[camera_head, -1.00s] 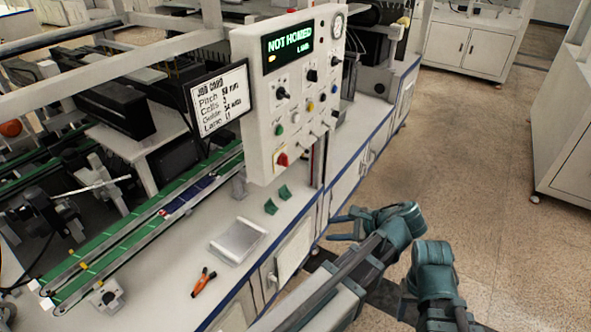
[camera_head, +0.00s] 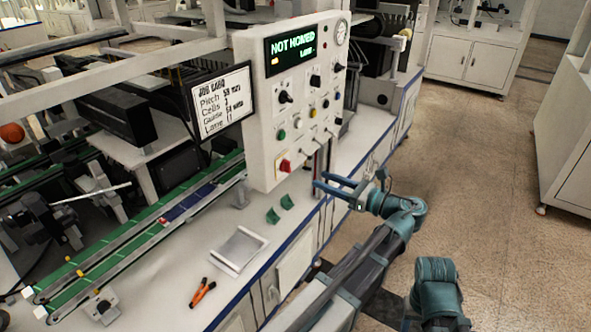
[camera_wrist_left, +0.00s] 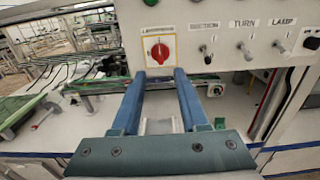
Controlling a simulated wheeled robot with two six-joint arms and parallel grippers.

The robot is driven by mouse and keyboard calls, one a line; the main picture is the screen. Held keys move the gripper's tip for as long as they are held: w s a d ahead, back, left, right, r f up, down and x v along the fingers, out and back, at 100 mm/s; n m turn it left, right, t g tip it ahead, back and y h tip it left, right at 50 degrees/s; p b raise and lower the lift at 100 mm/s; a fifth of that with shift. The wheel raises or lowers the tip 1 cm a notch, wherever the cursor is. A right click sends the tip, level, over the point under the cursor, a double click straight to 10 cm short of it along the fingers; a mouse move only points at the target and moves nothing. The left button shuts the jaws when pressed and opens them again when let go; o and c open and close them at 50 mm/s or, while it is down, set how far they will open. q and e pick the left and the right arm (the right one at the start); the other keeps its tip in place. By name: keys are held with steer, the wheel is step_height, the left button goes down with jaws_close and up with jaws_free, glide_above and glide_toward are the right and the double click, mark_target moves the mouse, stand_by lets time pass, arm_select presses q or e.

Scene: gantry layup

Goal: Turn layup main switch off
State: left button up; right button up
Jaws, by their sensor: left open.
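The control panel (camera_head: 262,120) is a white box above the bench, with a lit display reading NOT HOMED. The main switch (camera_head: 285,166) is a red knob on a yellow plate at the panel's lower left. In the left wrist view the red switch (camera_wrist_left: 160,52) sits just beyond my left fingertips, a little above the gap between them. My left gripper (camera_head: 318,184) is open and empty, to the right of the switch and slightly below it in the head view. It does not touch the switch. My right gripper is not clearly visible.
Toggle switches labelled SUCTION, TURN and LAMP (camera_wrist_left: 282,46) line the panel's lower edge right of the red switch. A job card screen (camera_head: 222,100) hangs at the panel's left. Orange-handled pliers (camera_head: 203,291) and a metal tray (camera_head: 239,250) lie on the bench below.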

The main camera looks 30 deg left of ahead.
mark_target(290, 167)
arm_select(q)
steer(key=a, duration=1)
steer(key=shift+w, duration=0.35)
steer(key=shift+c, duration=0.3)
jaws_close()
